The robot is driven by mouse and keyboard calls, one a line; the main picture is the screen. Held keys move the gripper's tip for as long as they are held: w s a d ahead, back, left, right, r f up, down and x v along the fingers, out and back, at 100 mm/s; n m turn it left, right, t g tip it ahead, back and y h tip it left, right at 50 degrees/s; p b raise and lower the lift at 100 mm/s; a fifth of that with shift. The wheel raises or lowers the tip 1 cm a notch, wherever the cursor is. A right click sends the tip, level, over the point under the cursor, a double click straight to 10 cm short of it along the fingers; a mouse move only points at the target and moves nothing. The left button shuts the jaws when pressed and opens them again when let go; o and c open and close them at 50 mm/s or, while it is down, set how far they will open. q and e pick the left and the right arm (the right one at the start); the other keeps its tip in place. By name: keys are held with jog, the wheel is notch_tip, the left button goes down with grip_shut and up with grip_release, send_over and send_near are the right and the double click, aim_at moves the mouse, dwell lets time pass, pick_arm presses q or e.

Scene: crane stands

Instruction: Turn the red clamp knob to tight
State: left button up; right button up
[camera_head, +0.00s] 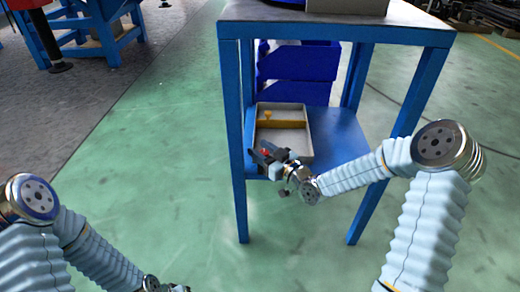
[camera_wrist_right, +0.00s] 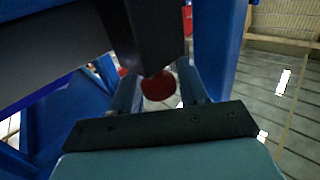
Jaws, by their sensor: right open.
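The red clamp knob (camera_wrist_right: 158,86) shows as a dark red round shape in the right wrist view, partly covered by a dark grey part above it. My right gripper (camera_wrist_right: 158,90) is open, with one finger on each side of the knob in that view. I cannot tell whether the fingers touch it. In the head view my right gripper (camera_head: 268,158) is at the front edge of the blue stand's lower shelf, with a small red spot of the knob (camera_head: 265,152) by its fingers. My left arm ends at the bottom edge, with its fingers out of view.
The blue stand (camera_head: 232,120) has a grey top (camera_head: 280,14) above the gripper and legs on both sides. A tray (camera_head: 308,150) with a yellow part (camera_head: 268,115) sits on the lower shelf, just behind the gripper. Blue bins (camera_head: 300,62) stand farther back. Green floor is clear at left.

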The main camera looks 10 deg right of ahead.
jog(key=v, duration=1.3)
jog(key=s+a+f+m+g+h+p, duration=0.3)
jog(key=a+f+m+g+p, duration=0.3)
jog(key=f, duration=0.6)
jog(key=s+a+f+g+h, duration=0.1)
jog(key=s+a+f+g, duration=0.1)
jog(key=s+f+g, duration=0.2)
jog(key=s+a+f+m+g+p, duration=0.1)
jog(key=s+a+f+g, duration=0.2)
jog(key=s, duration=0.8)
notch_tip(320, 180, down, 3)
jog(key=shift+r+m+g+h, duration=0.3)
jog(key=shift+g+h, duration=0.1)
jog(key=shift+g, duration=0.6)
